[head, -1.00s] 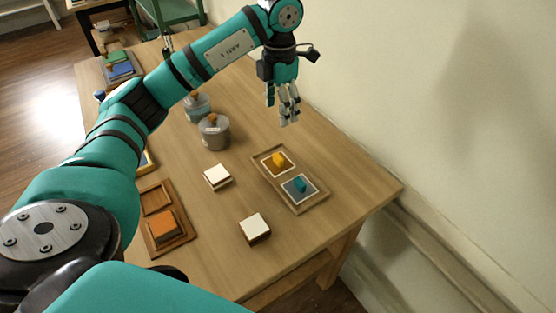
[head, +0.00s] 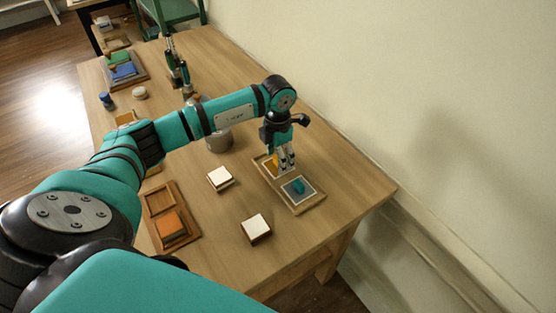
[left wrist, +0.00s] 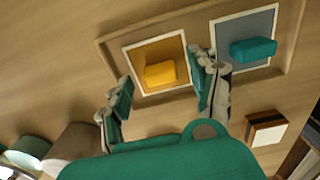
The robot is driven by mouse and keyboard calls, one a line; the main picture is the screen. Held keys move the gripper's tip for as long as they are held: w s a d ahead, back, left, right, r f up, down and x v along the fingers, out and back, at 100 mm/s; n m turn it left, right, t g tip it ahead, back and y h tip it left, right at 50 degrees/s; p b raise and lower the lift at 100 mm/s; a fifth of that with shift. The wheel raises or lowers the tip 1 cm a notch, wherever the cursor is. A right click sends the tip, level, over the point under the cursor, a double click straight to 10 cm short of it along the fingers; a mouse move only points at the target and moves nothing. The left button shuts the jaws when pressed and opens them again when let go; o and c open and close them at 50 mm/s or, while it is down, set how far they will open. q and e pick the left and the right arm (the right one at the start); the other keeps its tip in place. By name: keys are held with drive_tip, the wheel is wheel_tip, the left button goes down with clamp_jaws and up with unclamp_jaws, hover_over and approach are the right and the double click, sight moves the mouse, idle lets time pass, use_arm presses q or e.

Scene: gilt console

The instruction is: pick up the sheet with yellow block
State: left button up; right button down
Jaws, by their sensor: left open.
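The sheet with yellow block is an orange-yellow sheet (left wrist: 152,50) with a white border, and a yellow block (left wrist: 160,73) sits on it. It lies in a wooden tray (left wrist: 115,37), beside a grey-blue sheet (left wrist: 260,25) with a teal block (left wrist: 253,49). In the head view the yellow sheet (head: 271,165) is partly hidden by my left gripper (head: 282,166). The left gripper is open above it, fingers pointing down. In the left wrist view its fingers (left wrist: 163,72) stand on both sides of the yellow block. I cannot tell whether they touch the sheet. My right gripper is not in view.
Two white-topped blocks (head: 220,178) (head: 256,228) stand left of and in front of the tray. A wooden tray (head: 152,208) with an orange block (head: 172,223) is further left. A grey pot (head: 219,141) stands behind. The wall is close on the right.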

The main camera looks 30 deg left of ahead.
use_arm(q)
drive_tip(key=shift+f, duration=0.55)
drive_tip(key=c, duration=0.9)
drive_tip(key=shift+r, duration=0.1)
drive_tip(key=shift+r+b, duration=0.35)
drive_tip(key=shift+r, duration=0.15)
wheel_tip(320, 180, up, 2)
drive_tip(key=shift+b, duration=0.5)
drive_tip(key=s+a+b, duration=0.1)
drive_tip(key=s+a, duration=0.2)
drive_tip(key=s+a+r+b, duration=0.1)
drive_tip(key=s+a+b, duration=0.1)
drive_tip(key=s+a, duration=0.1)
drive_tip(key=s+a+b, duration=0.1)
drive_tip(key=s+a, duration=0.3)
drive_tip(key=shift+a+r, duration=0.25)
drive_tip(key=shift+a, duration=0.05)
drive_tip(key=shift+s+a+r+b, duration=0.2)
drive_tip(key=shift+s+a+b, duration=0.15)
drive_tip(key=shift+s+a, duration=0.15)
